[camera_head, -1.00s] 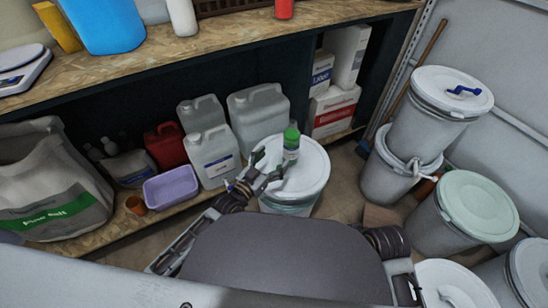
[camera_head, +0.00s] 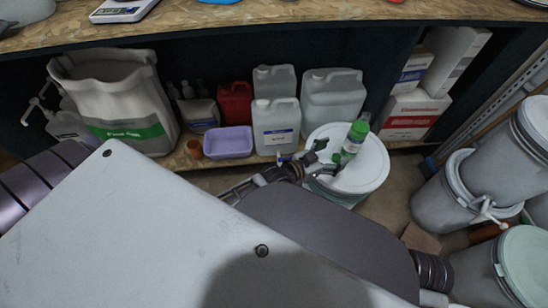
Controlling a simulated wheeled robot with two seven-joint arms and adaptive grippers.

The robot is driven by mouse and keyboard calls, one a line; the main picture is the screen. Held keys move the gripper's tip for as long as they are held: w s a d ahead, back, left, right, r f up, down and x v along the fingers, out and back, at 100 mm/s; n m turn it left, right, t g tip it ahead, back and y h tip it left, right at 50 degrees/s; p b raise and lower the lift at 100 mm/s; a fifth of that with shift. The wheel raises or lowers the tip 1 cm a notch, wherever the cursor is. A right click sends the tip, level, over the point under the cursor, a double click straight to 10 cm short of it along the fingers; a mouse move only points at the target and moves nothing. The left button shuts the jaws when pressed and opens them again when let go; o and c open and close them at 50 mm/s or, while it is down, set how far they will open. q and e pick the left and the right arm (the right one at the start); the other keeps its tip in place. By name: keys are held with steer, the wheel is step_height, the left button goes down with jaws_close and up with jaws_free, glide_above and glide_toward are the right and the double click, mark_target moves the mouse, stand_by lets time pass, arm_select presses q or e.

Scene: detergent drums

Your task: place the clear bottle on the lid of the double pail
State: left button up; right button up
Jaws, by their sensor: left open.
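The clear bottle (camera_head: 351,143) with a green band stands on the white lid (camera_head: 368,170) of a single pail in front of the shelf. It looks slightly tilted in the picture; I cannot tell whether it really leans. My left gripper (camera_head: 325,158) is open just left of the bottle, over the same lid. I cannot tell whether a finger touches the bottle. The double pail, two pails stacked, is at the right edge: its lower pail (camera_head: 437,203) and upper pail (camera_head: 503,165) show, with the top lid (camera_head: 538,118) cut off. My right gripper is not in view.
A mint-lidded pail (camera_head: 525,262) stands at the lower right. The low shelf holds white jugs (camera_head: 276,127), a red can (camera_head: 235,102), a lilac tub (camera_head: 228,142), a large sack (camera_head: 115,100) and boxes (camera_head: 415,112). Some floor shows between the single pail and the stack.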

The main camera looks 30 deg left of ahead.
arm_select(q)
steer(key=s+a+f+n+g+y, duration=0.1)
steer(key=s+a+f+g+y, duration=0.1)
steer(key=s, duration=0.5)
steer(key=s+a+f+n+g+y, duration=0.1)
steer(key=s+a+f+g+y, duration=0.1)
steer(key=s+a+g, duration=0.2)
steer(key=s+a+f+n+g+y, duration=0.1)
steer(key=s+a+g, duration=0.3)
steer(key=s, duration=0.6)
steer(key=shift+a+f+y, duration=0.45)
steer(key=shift+y, duration=0.35)
